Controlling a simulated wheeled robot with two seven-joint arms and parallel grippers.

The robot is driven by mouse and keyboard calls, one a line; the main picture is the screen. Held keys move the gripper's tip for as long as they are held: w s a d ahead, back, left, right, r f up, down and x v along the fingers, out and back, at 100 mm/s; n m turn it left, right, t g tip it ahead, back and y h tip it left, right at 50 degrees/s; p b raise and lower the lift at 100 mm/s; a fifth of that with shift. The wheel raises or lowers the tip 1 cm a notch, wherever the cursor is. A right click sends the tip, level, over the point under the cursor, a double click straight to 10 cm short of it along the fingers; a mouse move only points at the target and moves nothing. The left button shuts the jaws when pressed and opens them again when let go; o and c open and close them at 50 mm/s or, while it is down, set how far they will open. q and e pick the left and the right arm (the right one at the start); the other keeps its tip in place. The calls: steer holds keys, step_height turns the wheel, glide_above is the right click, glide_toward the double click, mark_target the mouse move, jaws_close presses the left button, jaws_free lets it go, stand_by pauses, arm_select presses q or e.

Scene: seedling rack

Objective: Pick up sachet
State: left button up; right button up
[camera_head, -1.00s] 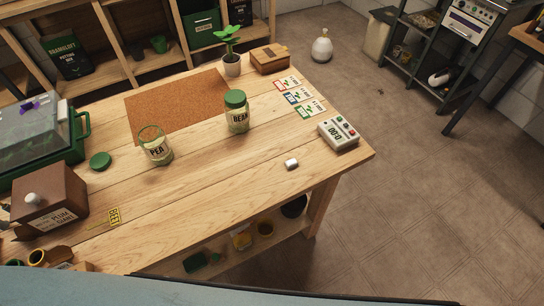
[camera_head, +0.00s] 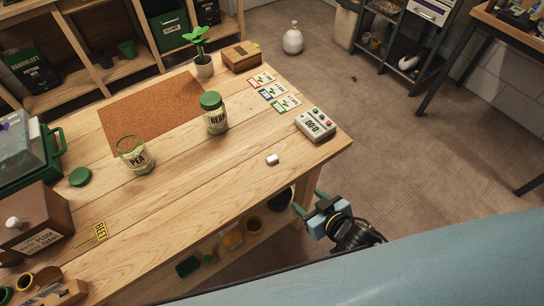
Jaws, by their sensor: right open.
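Several flat sachets lie in a row near the far right edge of the wooden table: one with a red border (camera_head: 261,79), one with a blue border (camera_head: 272,91) and one with a green border (camera_head: 286,103). The task does not say which one is meant. My right gripper (camera_head: 308,203) is off the table's front right edge, lower right of the sachets and well apart from them. Its green fingers are spread and hold nothing. My left gripper is out of view.
A digital timer (camera_head: 317,124) and a small white block (camera_head: 272,159) are on the table near the sachets. The BEAN jar (camera_head: 215,114), an open PEA jar (camera_head: 136,155), a potted seedling (camera_head: 203,66) and a wooden box (camera_head: 241,56) also stand there. The cork mat (camera_head: 150,108) is bare.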

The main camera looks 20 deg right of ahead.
step_height(320, 180, up, 8)
steer(key=w+a+t+y, duration=0.1)
steer(key=a+t, duration=0.1)
steer(key=a, duration=0.1)
glide_toward(272, 157)
steer(key=x, duration=0.3)
steer(key=shift+s+a+b, duration=0.1)
steer(key=shift+a+b, duration=0.1)
steer(key=shift+b, duration=0.15)
steer(key=shift+d+b+x, duration=0.1)
steer(key=shift+b+x, duration=0.1)
steer(key=shift+x, duration=1.1)
steer(key=shift+d+b+x, duration=0.15)
steer(key=shift+x, duration=1.2)
steer(key=c, duration=1)
